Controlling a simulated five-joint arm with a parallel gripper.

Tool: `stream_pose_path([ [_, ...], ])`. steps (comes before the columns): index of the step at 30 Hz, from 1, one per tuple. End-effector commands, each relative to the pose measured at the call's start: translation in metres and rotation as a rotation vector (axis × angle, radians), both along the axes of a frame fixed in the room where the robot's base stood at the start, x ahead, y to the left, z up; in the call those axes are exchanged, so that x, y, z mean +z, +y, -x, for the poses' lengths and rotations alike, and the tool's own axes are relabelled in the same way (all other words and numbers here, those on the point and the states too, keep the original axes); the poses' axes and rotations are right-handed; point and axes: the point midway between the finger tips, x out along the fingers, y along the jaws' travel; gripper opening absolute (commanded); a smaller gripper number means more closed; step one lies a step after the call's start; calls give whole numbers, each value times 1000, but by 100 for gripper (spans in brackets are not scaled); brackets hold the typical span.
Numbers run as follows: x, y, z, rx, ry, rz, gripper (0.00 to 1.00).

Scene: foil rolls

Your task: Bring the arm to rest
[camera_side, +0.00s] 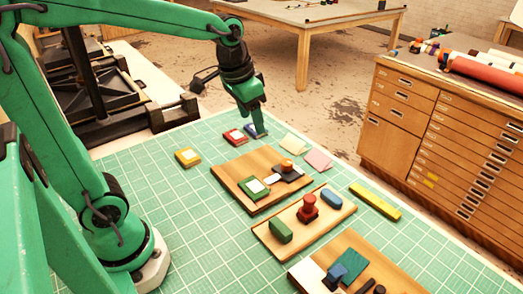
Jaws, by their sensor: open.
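My green arm reaches from the left over the green gridded mat (150,190). My gripper (257,126) points down at the mat's far edge, open. It is right at a small blue pad (262,131), partly covering it; I cannot tell whether they touch. A red pad (234,136) lies just left of it, and a yellow pad (188,156) farther left.
A wooden board (232,168) holds a green pad (257,187) and small parts. A second board (266,240) holds a red stamp (308,208), green block (280,231) and blue piece (331,199). A third board is nearer. A yellow bar (375,201) lies right. The mat's left side is clear.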

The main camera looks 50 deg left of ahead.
Motion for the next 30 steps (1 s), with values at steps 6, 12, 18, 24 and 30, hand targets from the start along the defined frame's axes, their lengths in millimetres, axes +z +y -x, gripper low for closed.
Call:
stream_pose_path([
  [6,12,-3,39,35,-73,12,56],
  [12,15,-6,73,66,-135,25,56],
  [18,12,-8,102,95,-192,40,56],
  [24,7,-9,118,111,-225,51,56],
  [30,6,-9,122,117,-231,53,56],
])
